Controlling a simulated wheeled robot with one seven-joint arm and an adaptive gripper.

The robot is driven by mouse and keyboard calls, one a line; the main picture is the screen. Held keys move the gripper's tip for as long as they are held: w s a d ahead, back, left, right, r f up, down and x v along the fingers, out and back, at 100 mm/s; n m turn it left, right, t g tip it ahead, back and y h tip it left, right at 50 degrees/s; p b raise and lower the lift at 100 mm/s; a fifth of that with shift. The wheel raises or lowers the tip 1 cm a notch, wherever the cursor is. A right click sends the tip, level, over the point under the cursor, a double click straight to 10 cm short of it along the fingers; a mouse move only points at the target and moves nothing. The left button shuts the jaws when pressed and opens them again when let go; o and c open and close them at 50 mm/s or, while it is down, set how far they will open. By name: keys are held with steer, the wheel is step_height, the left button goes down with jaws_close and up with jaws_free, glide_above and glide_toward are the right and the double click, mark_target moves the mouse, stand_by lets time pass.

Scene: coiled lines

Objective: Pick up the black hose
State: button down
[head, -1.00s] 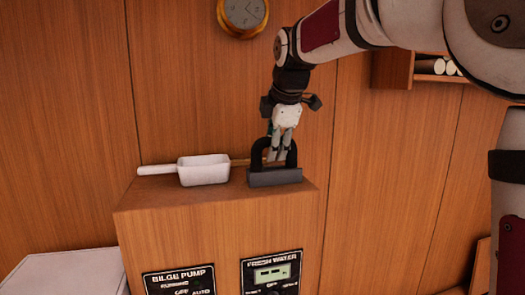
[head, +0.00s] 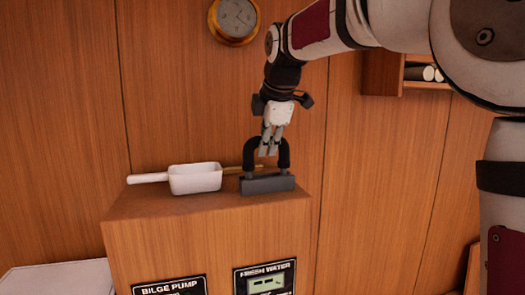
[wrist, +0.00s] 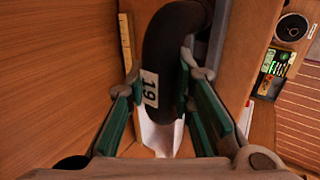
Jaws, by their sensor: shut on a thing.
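The black hose (head: 251,153) is bent into an upright arch over a grey block (head: 267,184) on the wooden cabinet top. In the wrist view the hose (wrist: 170,40) carries a white label with the number 19. My gripper (head: 268,151) points down and is shut on the hose near the top of the arch. In the wrist view its green-sided fingers lie on either side of the hose. The lower ends of the arch are close to the block; I cannot tell whether they touch it.
A white scoop (head: 196,179) with its handle to the left lies on the cabinet top (head: 150,205), left of the block. A thin wooden stick (head: 233,169) lies behind. The wood-panelled wall (head: 170,90) with a clock (head: 234,20) is close behind.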

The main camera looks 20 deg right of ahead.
steer(key=shift+w+r, duration=0.1)
steer(key=shift+r, duration=0.5)
steer(key=shift+s+r, duration=0.25)
steer(key=shift+r, duration=0.05)
steer(key=s+d+r+b, duration=0.1)
steer(key=s+d+b, duration=0.1)
steer(key=s, duration=1.3)
steer(key=shift+s+d+r, duration=0.2)
steer(key=shift+s, duration=0.05)
steer(key=shift+r, duration=0.15)
